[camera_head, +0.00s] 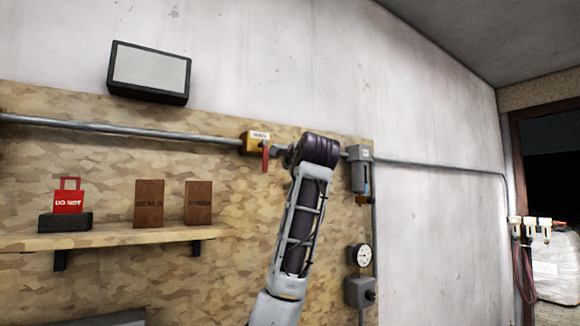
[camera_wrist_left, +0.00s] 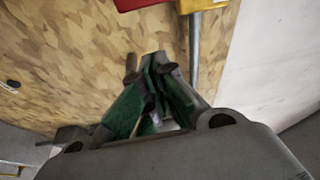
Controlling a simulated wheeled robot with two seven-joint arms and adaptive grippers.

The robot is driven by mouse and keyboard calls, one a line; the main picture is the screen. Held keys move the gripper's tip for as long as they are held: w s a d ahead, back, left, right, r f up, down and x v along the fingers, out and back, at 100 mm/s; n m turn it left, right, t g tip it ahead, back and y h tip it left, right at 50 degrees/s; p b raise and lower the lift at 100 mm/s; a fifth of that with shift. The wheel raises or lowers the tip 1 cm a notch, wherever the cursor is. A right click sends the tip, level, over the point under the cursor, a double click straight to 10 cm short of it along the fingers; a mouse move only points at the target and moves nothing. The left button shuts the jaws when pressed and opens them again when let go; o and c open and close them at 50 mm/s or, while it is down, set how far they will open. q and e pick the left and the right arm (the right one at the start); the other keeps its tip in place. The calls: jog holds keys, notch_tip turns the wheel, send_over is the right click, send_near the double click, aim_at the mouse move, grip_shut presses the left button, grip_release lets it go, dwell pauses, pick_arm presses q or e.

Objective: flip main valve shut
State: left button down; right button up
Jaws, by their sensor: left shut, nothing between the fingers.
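The main valve has a yellow body (camera_head: 255,143) on the grey pipe across the plywood board. Its red handle (camera_head: 265,159) points downward in the head view. In the left wrist view the yellow body (camera_wrist_left: 200,4) and a red part (camera_wrist_left: 136,4) show at the top edge, both cut off. My left gripper (camera_wrist_left: 158,65) has its green-sided fingers together and empty, pointing toward the valve. In the head view my left wrist hides most of the gripper, just right of the handle. Whether it touches the handle I cannot tell. My right gripper is not in view.
A grey filter unit (camera_head: 360,170) hangs on the pipe right of my wrist, with a gauge (camera_head: 360,254) below. A dark doorway is at far right.

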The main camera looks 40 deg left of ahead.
pick_arm(q)
jog(key=b+v, duration=0.2)
jog(key=v, duration=0.5)
dwell(0.7)
